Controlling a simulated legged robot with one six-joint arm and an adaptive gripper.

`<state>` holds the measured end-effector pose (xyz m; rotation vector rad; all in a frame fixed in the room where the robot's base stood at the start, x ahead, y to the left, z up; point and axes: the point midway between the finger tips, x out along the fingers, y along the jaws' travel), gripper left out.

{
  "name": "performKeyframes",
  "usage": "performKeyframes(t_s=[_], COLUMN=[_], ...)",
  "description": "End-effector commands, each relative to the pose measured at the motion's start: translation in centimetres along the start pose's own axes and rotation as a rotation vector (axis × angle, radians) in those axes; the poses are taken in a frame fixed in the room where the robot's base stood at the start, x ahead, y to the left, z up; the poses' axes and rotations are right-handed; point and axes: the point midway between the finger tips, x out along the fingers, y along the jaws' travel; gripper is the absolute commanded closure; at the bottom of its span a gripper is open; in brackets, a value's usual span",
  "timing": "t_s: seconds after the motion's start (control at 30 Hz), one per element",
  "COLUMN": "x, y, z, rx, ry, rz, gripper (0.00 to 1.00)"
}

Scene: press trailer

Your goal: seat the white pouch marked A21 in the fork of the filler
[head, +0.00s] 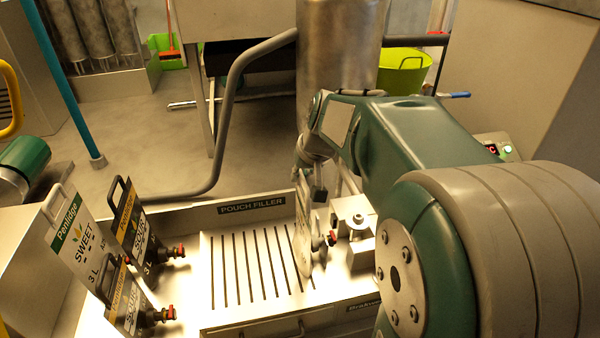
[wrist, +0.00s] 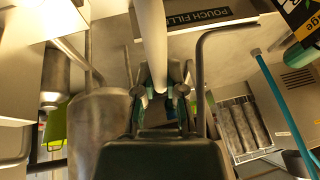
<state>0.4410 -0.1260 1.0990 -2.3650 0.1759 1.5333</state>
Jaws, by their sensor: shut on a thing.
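My gripper (head: 318,192) is shut on the top of a pale pouch (head: 303,242) and holds it hanging upright, nearly edge-on, with its red-tipped tap (head: 331,239) facing right. In the wrist view the fingers (wrist: 163,92) close on the pouch (wrist: 151,40), which shows as a narrow pale strip. Its marking cannot be read. The pouch is over the right end of the slotted tray of the filler (head: 250,208). The metal filling head (head: 355,218) is just right of the tap, partly behind my arm. The fork cannot be made out clearly.
At the left stand a white SWEET pouch (head: 80,235), a black SOUR pouch (head: 130,225) and another SOUR pouch (head: 122,300), with red taps facing right. A bent grey pipe (head: 228,110) rises behind the filler. The slotted tray (head: 232,265) is clear left of the held pouch.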

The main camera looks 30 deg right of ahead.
Motion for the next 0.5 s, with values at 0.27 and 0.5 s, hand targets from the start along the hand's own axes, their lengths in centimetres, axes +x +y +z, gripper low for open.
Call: performKeyframes(t_s=[0.27, 0.5], x=[0.25, 0.24], y=[0.06, 0.06], z=[0.08, 0.08], rx=[0.000, 0.000], ry=[0.001, 0.001], rz=[0.000, 0.000], gripper=[1.00, 0.46])
